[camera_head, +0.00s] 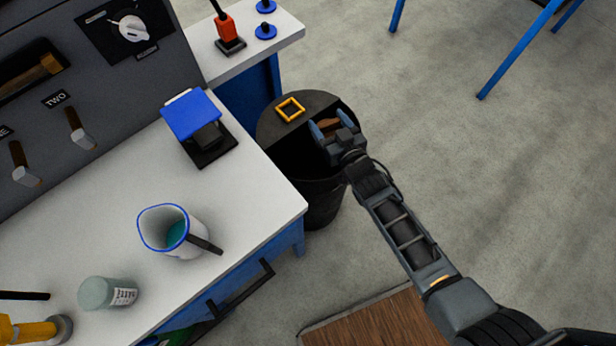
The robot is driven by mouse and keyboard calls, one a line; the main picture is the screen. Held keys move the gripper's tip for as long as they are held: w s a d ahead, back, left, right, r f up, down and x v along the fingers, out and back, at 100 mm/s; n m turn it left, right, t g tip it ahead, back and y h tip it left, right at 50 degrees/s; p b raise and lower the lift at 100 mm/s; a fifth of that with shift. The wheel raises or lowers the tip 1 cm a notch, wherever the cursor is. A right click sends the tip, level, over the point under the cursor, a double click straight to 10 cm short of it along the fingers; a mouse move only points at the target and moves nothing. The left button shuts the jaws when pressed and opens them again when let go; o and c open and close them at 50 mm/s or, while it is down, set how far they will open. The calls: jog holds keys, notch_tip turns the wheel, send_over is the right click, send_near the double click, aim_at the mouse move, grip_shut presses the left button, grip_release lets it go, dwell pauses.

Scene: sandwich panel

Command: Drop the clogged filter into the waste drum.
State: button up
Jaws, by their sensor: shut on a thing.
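The waste drum (322,201) is a dark round drum on the floor beside the counter. A half lid with a yellow square handle (290,109) covers its far left part; the near part is open and dark inside. My gripper (331,127) is over the drum's right side, at the edge of the opening. It is shut on a small brown thing, which looks like the clogged filter (328,123), partly hidden between the blue-grey fingers. I cannot tell how high it is above the rim. The drum's inside is too dark to make out.
The white counter (230,215) carries a pitcher (172,232) with a blue rim, a jar (108,292) and a black-and-blue device (195,118). A side cabinet (275,45) stands behind the drum. A brown wooden surface (375,325) lies below my arm. Floor right of the drum is clear.

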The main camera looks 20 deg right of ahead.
notch_tip(320, 180, down, 2)
jog(key=shift+f+b, duration=0.1)
jog(key=shift+b, duration=0.5)
jog(key=o, duration=1.1)
jog(key=shift+s+d+r, duration=0.1)
jog(key=shift+s+r, duration=0.1)
jog(key=shift+s, duration=1.1)
jog(key=shift+s+d+r, duration=0.1)
jog(key=shift+s+r, duration=0.15)
jog(key=shift+s, duration=1)
jog(key=shift+s+r, duration=0.2)
jog(key=shift+s, duration=1.1)
